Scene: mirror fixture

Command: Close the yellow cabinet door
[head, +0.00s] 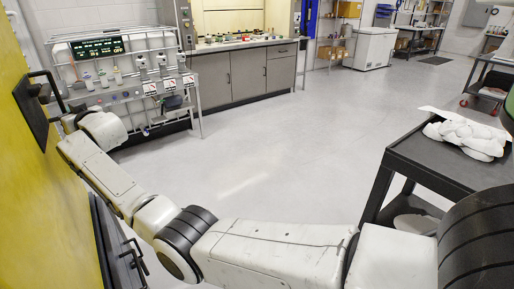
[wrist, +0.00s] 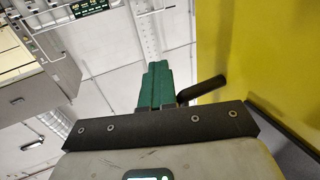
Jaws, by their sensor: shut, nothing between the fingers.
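The yellow cabinet door (head: 35,190) fills the left edge of the head view. It bears a dark plate with a black handle (head: 38,88) high up and another black handle (head: 130,262) lower down. How far the door stands open cannot be told. My arm reaches across to the upper handle, and its wrist hides most of the gripper there. In the wrist view my gripper (wrist: 157,80) shows green fingers together, with nothing between them. A black bar (wrist: 202,90), apparently the handle, sticks out just right of the fingers, with the yellow surface (wrist: 262,50) beyond it.
A wire rack bench with bottles and a digital display (head: 98,47) stands behind my wrist. Grey cabinets (head: 235,80) line the back. A black cart (head: 425,165) with white cloth (head: 470,138) stands at the right. The grey floor (head: 300,150) between is clear.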

